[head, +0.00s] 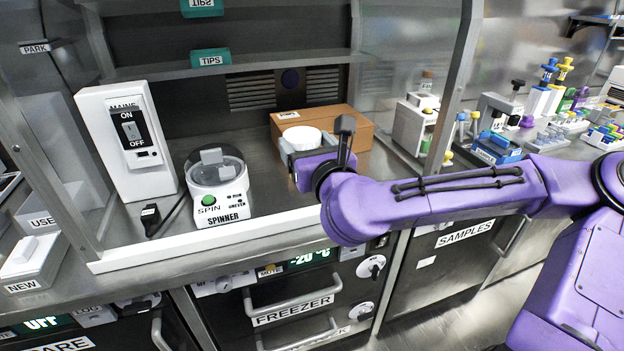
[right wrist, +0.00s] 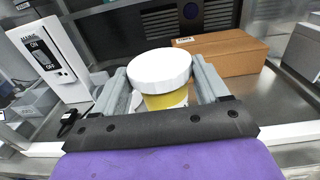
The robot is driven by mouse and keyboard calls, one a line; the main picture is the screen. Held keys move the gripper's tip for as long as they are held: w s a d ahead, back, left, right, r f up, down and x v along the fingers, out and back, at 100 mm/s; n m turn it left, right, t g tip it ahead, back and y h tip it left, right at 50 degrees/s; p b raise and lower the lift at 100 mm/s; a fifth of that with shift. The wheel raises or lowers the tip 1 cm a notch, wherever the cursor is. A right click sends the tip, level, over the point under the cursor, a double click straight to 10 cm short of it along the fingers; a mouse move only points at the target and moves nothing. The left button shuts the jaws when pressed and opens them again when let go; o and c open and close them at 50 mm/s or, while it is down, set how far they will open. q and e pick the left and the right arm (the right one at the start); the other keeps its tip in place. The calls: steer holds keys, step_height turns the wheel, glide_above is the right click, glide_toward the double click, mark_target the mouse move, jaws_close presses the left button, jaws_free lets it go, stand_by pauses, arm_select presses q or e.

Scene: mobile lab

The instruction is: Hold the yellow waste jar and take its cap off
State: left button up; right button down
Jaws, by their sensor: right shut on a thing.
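The yellow waste jar (right wrist: 166,101) stands upright between the fingers of my right gripper (right wrist: 163,92) in the right wrist view. Its white cap (right wrist: 159,68) sits on top of it. In the head view the cap (head: 301,137) shows above the right gripper (head: 298,150), and the jar's body is hidden behind the gripper and wrist. The right gripper is shut on the jar's sides below the cap. My left gripper is not in view.
A cardboard box (head: 345,125) stands just behind and right of the jar. A spinner (head: 217,185) and a white mains switch box (head: 127,143) stand to the left. A raised front sill (head: 200,245) borders the cabinet.

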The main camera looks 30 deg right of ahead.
steer(key=shift+w+d+r+p, duration=0.4)
steer(key=shift+d+r+p, duration=0.1)
steer(key=shift+p, duration=0.75)
steer(key=shift+w+d+f+p, duration=0.45)
steer(key=shift+w+d+f, duration=0.1)
steer(key=shift+f, duration=0.2)
steer(key=w+d+f, duration=0.2)
steer(key=f, duration=0.2)
steer(key=w+d+f, duration=0.3)
steer(key=f, duration=0.1)
steer(key=w+d+f+b, duration=0.1)
steer(key=w+d+f, duration=0.1)
steer(key=f, duration=0.2)
steer(key=shift+w+d+f, duration=0.1)
steer(key=shift+w+d, duration=0.15)
steer(key=shift+d, duration=0.1)
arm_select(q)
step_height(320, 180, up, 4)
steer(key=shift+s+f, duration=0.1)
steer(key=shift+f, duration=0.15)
